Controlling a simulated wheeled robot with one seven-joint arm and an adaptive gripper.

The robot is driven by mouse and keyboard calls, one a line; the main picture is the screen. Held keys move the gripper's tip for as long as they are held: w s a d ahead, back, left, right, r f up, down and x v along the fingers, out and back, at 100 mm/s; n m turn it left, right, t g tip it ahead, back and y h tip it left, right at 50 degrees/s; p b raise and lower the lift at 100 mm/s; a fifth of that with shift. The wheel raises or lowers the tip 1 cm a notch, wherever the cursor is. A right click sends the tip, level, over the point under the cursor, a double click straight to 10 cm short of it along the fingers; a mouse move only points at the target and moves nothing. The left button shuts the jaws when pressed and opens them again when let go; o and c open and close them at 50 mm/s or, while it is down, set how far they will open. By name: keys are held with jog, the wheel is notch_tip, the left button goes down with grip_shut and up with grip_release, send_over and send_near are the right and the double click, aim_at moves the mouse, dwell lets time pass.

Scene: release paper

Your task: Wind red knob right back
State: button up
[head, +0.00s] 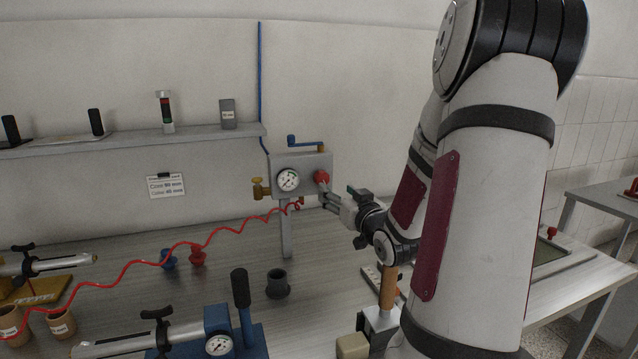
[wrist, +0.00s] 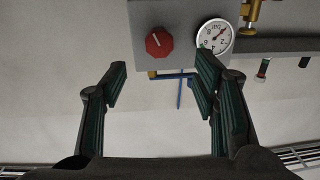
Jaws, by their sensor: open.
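The red knob (head: 321,177) sits on the front of a grey regulator box (head: 310,163), right of a round white gauge (head: 288,180). In the wrist view the red knob (wrist: 159,43) is a faceted disc with a white pointer line, beside the gauge (wrist: 214,36). My gripper (head: 328,197) is just right of and slightly below the knob in the head view. In the wrist view its two fingers (wrist: 160,75) are spread wide, with the knob beyond the gap between them. Nothing is between the fingers. I cannot tell the exact distance to the knob.
A brass valve (head: 261,188) is on the box's left side and a blue lever (head: 305,143) on top. A red coiled hose (head: 165,259) runs left from the box. A dark cup (head: 278,284) and a blue hand pump (head: 232,330) stand on the bench in front.

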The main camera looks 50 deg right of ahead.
aim_at(323, 180)
jog(key=x, duration=0.9)
jog(key=shift+w+d+b, duration=0.3)
jog(key=shift+w, duration=0.05)
jog(key=c, duration=1.2)
